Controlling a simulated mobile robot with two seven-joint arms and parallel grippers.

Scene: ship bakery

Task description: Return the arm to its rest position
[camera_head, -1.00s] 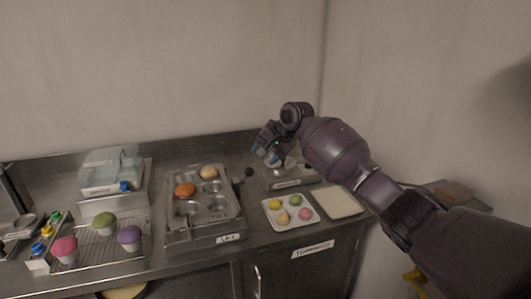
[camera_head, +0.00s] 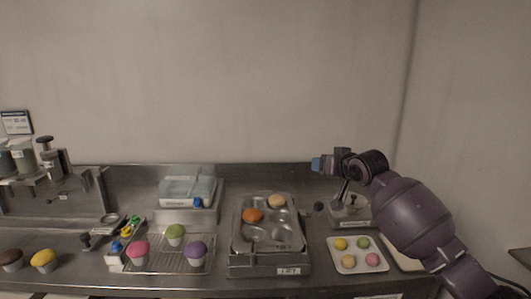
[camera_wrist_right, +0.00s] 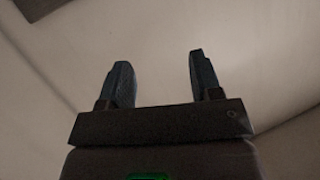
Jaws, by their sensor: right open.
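My right arm comes in from the right in the head view. Its gripper (camera_head: 319,164) is raised above the back of the counter, to the right of the muffin tin, and points left. In the right wrist view the two dark fingers (camera_wrist_right: 158,82) stand apart with nothing between them, against a plain pale wall. The right gripper is open and empty. My left gripper is in neither view.
A muffin tin (camera_head: 238,245) holding an orange and a tan top stands mid-counter. A wire rack (camera_head: 165,262) with pink, green and purple cupcakes is left of it. A white tray (camera_head: 336,262) with several small coloured pieces lies below my right arm. The wall is behind.

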